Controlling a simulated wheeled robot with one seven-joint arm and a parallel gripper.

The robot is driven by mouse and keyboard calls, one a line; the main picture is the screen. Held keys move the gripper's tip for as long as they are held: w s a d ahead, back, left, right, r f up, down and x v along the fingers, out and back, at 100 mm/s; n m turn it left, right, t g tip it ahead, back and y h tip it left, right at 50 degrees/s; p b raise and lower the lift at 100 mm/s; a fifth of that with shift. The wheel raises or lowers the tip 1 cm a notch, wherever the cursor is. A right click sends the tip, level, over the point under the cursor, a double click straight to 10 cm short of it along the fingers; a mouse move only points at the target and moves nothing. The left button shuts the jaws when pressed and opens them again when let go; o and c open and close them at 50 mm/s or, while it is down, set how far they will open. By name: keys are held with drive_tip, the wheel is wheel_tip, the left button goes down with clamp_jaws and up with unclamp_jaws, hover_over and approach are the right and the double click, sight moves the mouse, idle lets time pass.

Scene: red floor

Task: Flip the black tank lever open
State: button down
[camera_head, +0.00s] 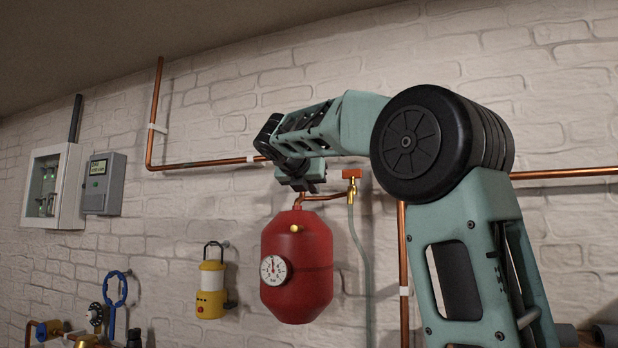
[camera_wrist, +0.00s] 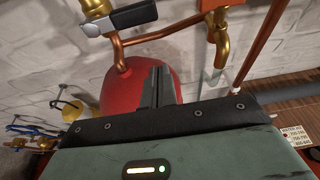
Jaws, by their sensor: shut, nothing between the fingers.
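The red tank (camera_head: 297,262) hangs on the white brick wall, with a round white gauge (camera_head: 273,269) on its left side. The tank also shows in the wrist view (camera_wrist: 117,92). In the head view the lever is hidden, apparently behind my gripper (camera_head: 304,187), which is above the tank. In the wrist view my gripper's fingers (camera_wrist: 157,86) are together and empty, apart from the lever in the picture.
A brass valve with an orange handle (camera_head: 352,175) and a hose stands right of my gripper. Copper pipes (camera_head: 205,163) run along the wall. A yellow lantern (camera_head: 211,285) hangs left of the tank. A grey meter box (camera_head: 104,184) is farther left.

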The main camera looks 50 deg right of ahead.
drive_tip(key=p+x, duration=0.1)
drive_tip(key=x, duration=0.4)
drive_tip(key=shift+w+d+p, duration=0.1)
drive_tip(key=shift+d+p, duration=0.15)
drive_tip(key=shift+p, duration=0.05)
drive_tip(key=shift+a+r+p, duration=0.1)
drive_tip(key=shift+r+p, duration=1.05)
drive_tip(key=shift+r, duration=0.8)
drive_tip(key=shift+r, duration=0.1)
drive_tip(key=shift+r+n+p, duration=0.15)
drive_tip(key=shift+n+p, duration=0.15)
drive_tip(key=shift+p, duration=0.35)
